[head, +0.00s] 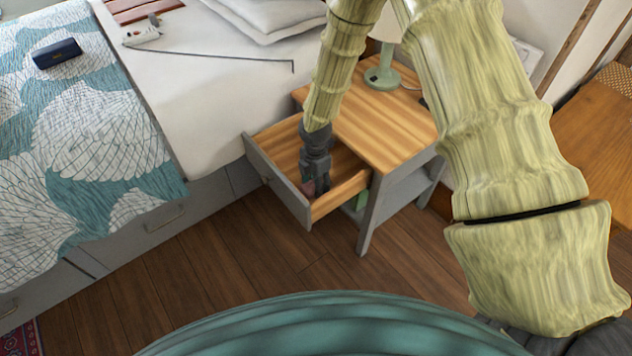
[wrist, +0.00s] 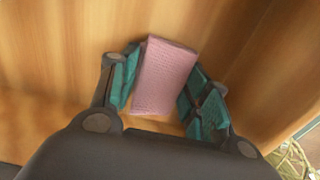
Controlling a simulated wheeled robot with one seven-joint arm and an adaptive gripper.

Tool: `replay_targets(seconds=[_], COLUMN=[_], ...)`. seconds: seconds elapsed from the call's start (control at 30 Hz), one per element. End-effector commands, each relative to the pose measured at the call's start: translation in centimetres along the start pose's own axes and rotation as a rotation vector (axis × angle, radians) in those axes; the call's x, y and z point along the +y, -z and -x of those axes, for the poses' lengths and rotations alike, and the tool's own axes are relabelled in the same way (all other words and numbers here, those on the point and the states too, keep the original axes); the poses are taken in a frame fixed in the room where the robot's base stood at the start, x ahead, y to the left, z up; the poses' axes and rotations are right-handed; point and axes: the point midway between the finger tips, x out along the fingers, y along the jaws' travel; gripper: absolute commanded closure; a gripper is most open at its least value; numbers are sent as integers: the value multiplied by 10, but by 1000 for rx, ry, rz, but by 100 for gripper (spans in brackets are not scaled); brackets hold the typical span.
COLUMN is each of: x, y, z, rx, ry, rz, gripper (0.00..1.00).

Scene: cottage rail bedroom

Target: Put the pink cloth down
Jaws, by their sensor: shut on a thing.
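The pink cloth (wrist: 165,75) is a small folded textured rectangle between the teal finger pads of my gripper (wrist: 163,92) in the wrist view. My gripper is shut on it. In the head view my gripper (head: 312,186) points down inside the open drawer (head: 279,150) of the nightstand, close to the drawer's front corner. Only a bit of the pink cloth (head: 309,188) shows there beside the fingers. The wooden drawer bottom lies under the cloth in the wrist view. I cannot tell whether the cloth touches it.
The nightstand top (head: 375,115) holds a green lamp (head: 382,75). The bed (head: 205,80) stands to the left, with a dark blue case (head: 57,53), a white object (head: 141,34) and a thin dark rod (head: 225,57) on it. Wooden floor (head: 230,245) lies clear in front.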

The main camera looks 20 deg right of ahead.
Motion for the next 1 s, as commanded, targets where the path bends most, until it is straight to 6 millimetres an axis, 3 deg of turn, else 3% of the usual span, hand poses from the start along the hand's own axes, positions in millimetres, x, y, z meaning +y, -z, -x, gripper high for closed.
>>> replay_targets(seconds=[0.43,0.47,0.57,1.0], x=[-1,-1,-1,-2], y=[1,1,1,0], z=[-13,-13,-14,-12], rx=[1,1,1,0], ry=[2,1,2,2], rz=[1,1,1,-1], gripper=[88,50,32,32])
